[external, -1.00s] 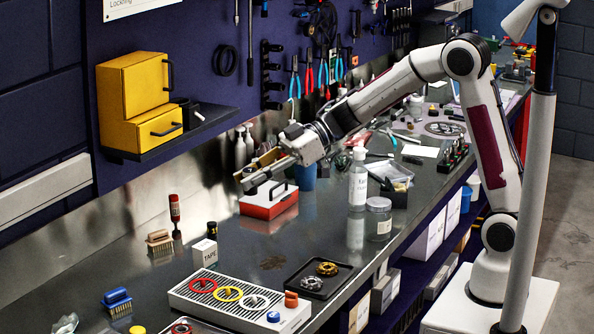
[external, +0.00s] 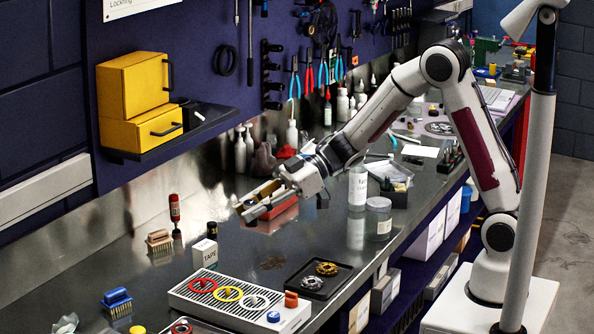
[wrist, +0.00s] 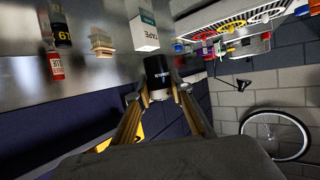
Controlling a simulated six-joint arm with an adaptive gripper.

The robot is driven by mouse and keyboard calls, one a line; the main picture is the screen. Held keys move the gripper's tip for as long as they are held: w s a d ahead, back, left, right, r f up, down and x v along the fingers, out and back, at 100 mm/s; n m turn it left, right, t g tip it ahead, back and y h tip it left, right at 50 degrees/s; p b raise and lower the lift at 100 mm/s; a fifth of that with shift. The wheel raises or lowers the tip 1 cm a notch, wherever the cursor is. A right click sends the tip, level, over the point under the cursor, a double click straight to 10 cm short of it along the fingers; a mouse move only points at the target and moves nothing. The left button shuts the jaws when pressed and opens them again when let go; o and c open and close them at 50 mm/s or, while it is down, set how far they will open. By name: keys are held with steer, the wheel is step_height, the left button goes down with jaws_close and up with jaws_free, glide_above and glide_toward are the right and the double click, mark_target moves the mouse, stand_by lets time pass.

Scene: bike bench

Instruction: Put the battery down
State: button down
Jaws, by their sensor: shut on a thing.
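My gripper (external: 246,209) reaches left over the bench from the right, its fingers pointing left and tilted down. In the wrist view, its two tan fingers (wrist: 158,92) are shut on a dark cylinder with a pale end, which I take for the battery (wrist: 158,72). The battery is too small and covered to make out clearly in the external view. The gripper is in front of the red box (external: 276,216), which it partly hides. I cannot tell the exact gap between the battery and the bench top.
A white tape box (external: 204,254) stands left of my gripper, with a wooden brush (external: 159,240) and a red tube (external: 176,212) beyond. A slotted rack with coloured rings (external: 215,305) and a black tray (external: 345,270) are in front. Bare bench (external: 265,245) lies between.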

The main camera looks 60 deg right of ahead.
steer(key=shift+f, duration=3)
steer(key=shift+f, duration=1.9)
steer(key=c, duration=1.8)
jaws_free()
steer(key=shift+f, duration=0.1)
steer(key=shift+v, duration=6.05)
